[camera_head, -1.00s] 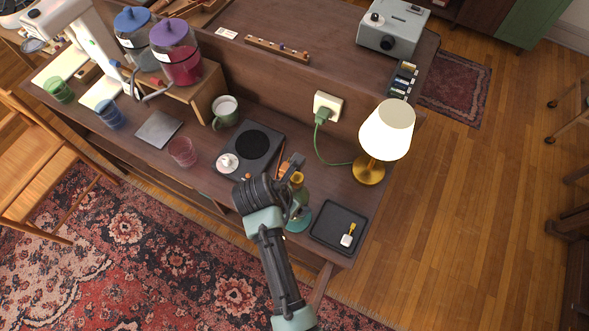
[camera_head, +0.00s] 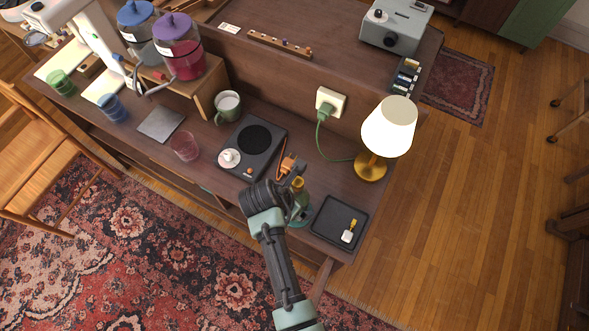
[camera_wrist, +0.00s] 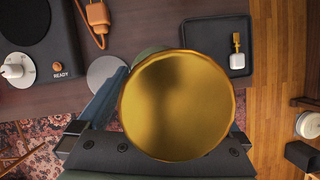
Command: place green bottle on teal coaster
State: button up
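The green bottle (camera_head: 301,213) with a gold cap (camera_head: 298,183) stands by the table's front edge, left of the black tray. In the wrist view the cap (camera_wrist: 178,105) fills the middle, with a sliver of green behind it. My gripper (camera_head: 290,188) is at the bottle, partly hidden by my own wrist. In the wrist view one finger shows left of the cap; the other is mostly hidden, so its grip is unclear. A pale grey disc (camera_wrist: 106,73) lies left of the bottle, partly behind that finger. I cannot make out a clearly teal coaster.
A black tray (camera_head: 325,236) with a small brush-like item is at right. A lamp (camera_head: 388,130) stands behind it. A hot plate (camera_head: 262,162), an orange plug (camera_head: 288,164), a pink glass (camera_head: 185,147) and a green mug (camera_head: 228,106) are left or behind.

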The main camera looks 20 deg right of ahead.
jog(key=v, duration=1.2)
jog(key=w+a+r+m+t, duration=0.1)
jog(key=w+r+m+t, duration=0.25)
jog(key=w+r, duration=0.45)
jog(key=w+a+r+m+t+y, duration=0.1)
jog(key=w+r+m+t, duration=0.25)
jog(key=r, duration=0.75)
jog(key=w+a+r+m+t, duration=0.1)
jog(key=w+r+m+t, duration=0.3)
jog(key=r, duration=0.6)
notch_tip(320, 180, up, 17)
jog(key=a+m+t+y, duration=0.1)
jog(key=a+m+t, duration=0.1)
jog(key=m+t, duration=0.3)
jog(key=s+a+r+m+t+y, duration=0.1)
jog(key=s+r+m+t, duration=0.2)
jog(key=s+r, duration=0.3)
jog(key=s+a+r+m+t, duration=0.1)
jog(key=s+r+m+t, duration=0.3)
jog(key=r, duration=0.9)
jog(key=s+t, duration=0.2)
jog(key=s, duration=0.1)
jog(key=shift+y, duration=0.4)
